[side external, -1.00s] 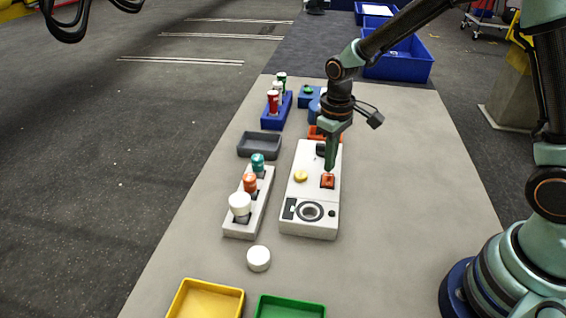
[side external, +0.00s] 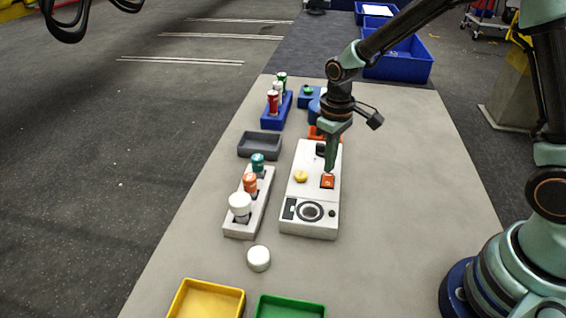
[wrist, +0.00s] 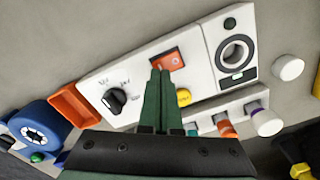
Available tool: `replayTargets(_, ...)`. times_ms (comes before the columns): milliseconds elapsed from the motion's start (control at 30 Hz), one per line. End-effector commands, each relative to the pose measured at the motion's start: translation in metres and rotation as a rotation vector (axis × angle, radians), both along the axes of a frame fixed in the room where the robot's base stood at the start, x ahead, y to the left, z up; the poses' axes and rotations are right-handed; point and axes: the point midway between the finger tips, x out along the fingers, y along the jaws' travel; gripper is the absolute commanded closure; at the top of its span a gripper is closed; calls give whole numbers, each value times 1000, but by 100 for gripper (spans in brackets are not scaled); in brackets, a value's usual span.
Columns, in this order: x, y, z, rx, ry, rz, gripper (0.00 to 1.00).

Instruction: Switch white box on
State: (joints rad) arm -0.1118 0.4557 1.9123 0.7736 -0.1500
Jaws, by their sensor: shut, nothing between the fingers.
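The white box (side external: 312,188) lies on the table in the middle of the side view. It also shows in the wrist view (wrist: 134,76). On it are an orange rocker switch (side external: 327,181), a yellow button (side external: 300,176), a black knob (wrist: 114,100) and a round dial (side external: 310,211). My gripper (side external: 329,170) is shut and empty, pointing down at the switch's far edge. In the wrist view, the fingertips (wrist: 160,72) overlap the near edge of the orange switch (wrist: 169,59). I cannot tell whether they touch it. No lit lamp is clear.
Left of the box, a white rack (side external: 241,228) holds teal, orange and white-capped items. A loose white cap (side external: 259,258) lies in front. A grey tray (side external: 259,144) and blue rack (side external: 275,124) stand behind. The table right of the box is clear.

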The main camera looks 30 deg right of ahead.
Motion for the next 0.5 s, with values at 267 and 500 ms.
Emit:
replayTargets(267, 0, 0, -5, 0, 1, 0, 100)
replayTargets(500, 0, 0, -9, 0, 0, 0, 100)
